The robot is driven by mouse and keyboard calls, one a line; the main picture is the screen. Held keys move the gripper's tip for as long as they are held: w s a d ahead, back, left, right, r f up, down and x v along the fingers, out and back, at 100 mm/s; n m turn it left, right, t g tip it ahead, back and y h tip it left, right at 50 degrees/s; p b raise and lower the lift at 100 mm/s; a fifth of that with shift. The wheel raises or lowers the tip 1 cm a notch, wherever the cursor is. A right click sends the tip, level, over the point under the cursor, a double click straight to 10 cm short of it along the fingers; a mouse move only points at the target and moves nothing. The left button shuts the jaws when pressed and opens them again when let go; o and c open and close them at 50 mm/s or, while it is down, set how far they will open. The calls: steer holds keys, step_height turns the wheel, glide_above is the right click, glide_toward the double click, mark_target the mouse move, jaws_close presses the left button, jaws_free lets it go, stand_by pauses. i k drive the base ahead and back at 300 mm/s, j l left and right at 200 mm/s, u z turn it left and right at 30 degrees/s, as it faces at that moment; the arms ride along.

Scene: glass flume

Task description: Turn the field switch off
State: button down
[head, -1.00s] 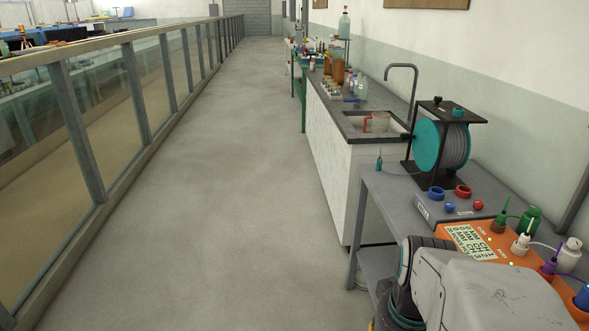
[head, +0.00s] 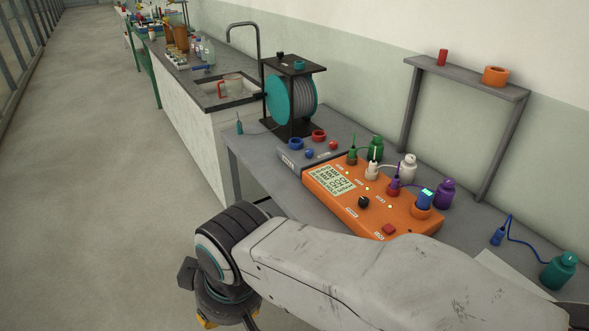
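An orange instrument box (head: 325,190) with a lit display sits on the grey bench. It has a black knob (head: 364,202) and a red switch (head: 389,229) on its top. Behind it is a low grey box (head: 290,160) with blue and red knobs. The labels are too small to read, so I cannot tell which control is the field switch. My gripper (head: 228,318) is at the bottom, left of the bench and over the floor, apart from both boxes. It is mostly hidden below my wrist and cut by the frame edge, so its opening does not show.
A cable reel (head: 292,98) stands at the bench's far end, beside a sink counter (head: 190,95). Several coloured bottles stand behind the orange box. A grey shelf (head: 465,80) rises at the back right. A teal bottle (head: 560,270) stands at right. The floor (head: 95,190) at left is clear.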

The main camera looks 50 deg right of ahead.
mark_target(363, 201)
steer(key=z, duration=2.1)
